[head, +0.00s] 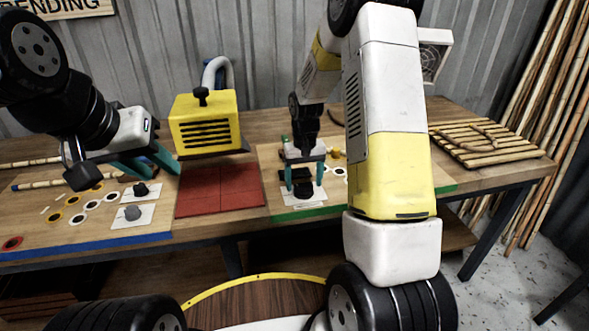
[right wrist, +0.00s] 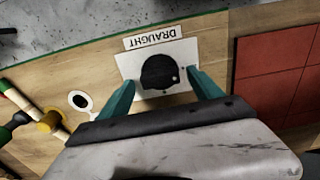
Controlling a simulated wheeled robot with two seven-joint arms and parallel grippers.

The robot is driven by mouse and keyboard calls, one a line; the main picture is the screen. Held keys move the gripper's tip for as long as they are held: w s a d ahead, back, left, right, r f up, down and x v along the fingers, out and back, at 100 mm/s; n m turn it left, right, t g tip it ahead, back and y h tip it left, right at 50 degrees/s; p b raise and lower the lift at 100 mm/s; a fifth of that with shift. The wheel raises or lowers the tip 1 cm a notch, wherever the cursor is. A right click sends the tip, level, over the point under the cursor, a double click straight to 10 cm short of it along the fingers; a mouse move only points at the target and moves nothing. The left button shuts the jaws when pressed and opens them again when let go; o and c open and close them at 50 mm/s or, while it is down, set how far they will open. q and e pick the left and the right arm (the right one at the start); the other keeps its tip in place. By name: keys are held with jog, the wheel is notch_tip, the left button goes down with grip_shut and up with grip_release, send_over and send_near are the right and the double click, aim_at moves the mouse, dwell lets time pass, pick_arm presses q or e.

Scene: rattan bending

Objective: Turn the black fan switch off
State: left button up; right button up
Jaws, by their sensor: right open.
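The black fan switch is a round black knob (right wrist: 159,73) on a white plate (right wrist: 127,64), beside a label reading DRAUGHT (right wrist: 152,37). In the head view the knob (head: 303,190) sits on the right half of the bench. My right gripper (head: 304,181) is open and points down over it, one teal finger on each side. In the right wrist view the knob lies between the fingertips (right wrist: 162,82); I cannot tell whether they touch it. My left gripper (head: 162,172) is open and empty above the left half of the bench.
A black knob (head: 141,189) and a grey knob (head: 132,212) sit on white plates at the left. A red tiled mat (head: 220,192) lies mid-bench, with a yellow vented machine (head: 205,123) behind it. A bamboo rack (head: 490,146) is at the right.

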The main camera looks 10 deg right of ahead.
notch_tip(320, 180, up, 8)
jog(key=shift+f, duration=0.25)
jog(key=shift+r, duration=0.2)
notch_tip(320, 180, up, 7)
jog(key=t, duration=0.1)
send_over(304, 185)
jog(key=s, duration=0.4)
jog(key=s+a+r+t+y, duration=0.1)
jog(key=s+r, duration=0.4)
jog(key=s, duration=0.5)
jog(key=s+a+r+t+y, duration=0.1)
jog(key=s+r+t, duration=0.3)
jog(key=s, duration=0.6)
notch_tip(304, 185, up, 2)
jog(key=shift+a+r, duration=0.1)
jog(key=shift+a, duration=0.05)
jog(key=shift+s, duration=0.1)
